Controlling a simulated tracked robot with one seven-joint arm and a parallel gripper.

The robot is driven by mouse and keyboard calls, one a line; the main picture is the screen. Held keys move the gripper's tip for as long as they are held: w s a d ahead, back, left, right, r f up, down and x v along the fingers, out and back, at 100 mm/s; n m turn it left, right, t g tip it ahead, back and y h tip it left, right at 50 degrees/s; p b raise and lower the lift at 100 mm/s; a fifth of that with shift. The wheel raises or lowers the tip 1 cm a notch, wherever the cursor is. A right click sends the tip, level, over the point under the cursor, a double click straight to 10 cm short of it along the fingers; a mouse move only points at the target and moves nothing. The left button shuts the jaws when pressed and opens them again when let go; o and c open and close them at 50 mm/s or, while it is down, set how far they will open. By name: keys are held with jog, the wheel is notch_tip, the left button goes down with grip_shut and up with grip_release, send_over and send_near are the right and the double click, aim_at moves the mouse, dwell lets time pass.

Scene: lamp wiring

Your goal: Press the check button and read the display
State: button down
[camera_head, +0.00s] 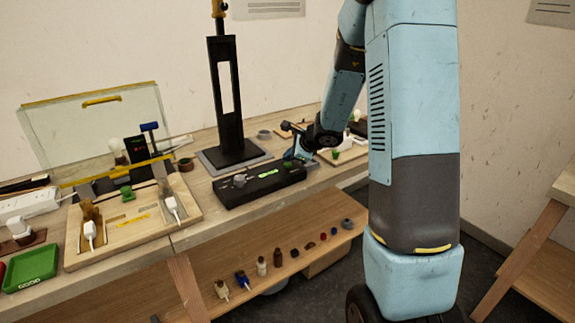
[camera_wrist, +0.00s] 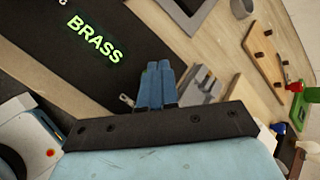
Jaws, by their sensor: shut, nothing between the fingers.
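A black box (camera_head: 262,190) lies on the workbench with a grey knob (camera_head: 239,181) on its left and a lit green display (camera_head: 268,174). In the wrist view the display (camera_wrist: 95,40) reads "BRASS" in green letters on the black top. My gripper (camera_head: 295,160) is at the right end of the box. In the wrist view its blue fingertips (camera_wrist: 159,72) are together with nothing between them, over or close to the box's edge. I cannot make out the check button; the fingers may hide it. Whether they touch the box is unclear.
A tall black stand (camera_head: 226,95) rises behind the box. A wooden tray (camera_head: 75,240) with plugs and fittings lies left, beside a green tray (camera_head: 32,268). A wooden board with pegs (camera_wrist: 264,70) is to the right. Small parts line the lower shelf (camera_head: 290,268).

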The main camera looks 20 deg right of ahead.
aim_at(290, 165)
jog(key=shift+f, duration=0.35)
dwell(0.5)
dwell(0.3)
jog(key=shift+r, duration=0.8)
jog(key=shift+r, duration=0.1)
jog(key=shift+r, duration=2.4)
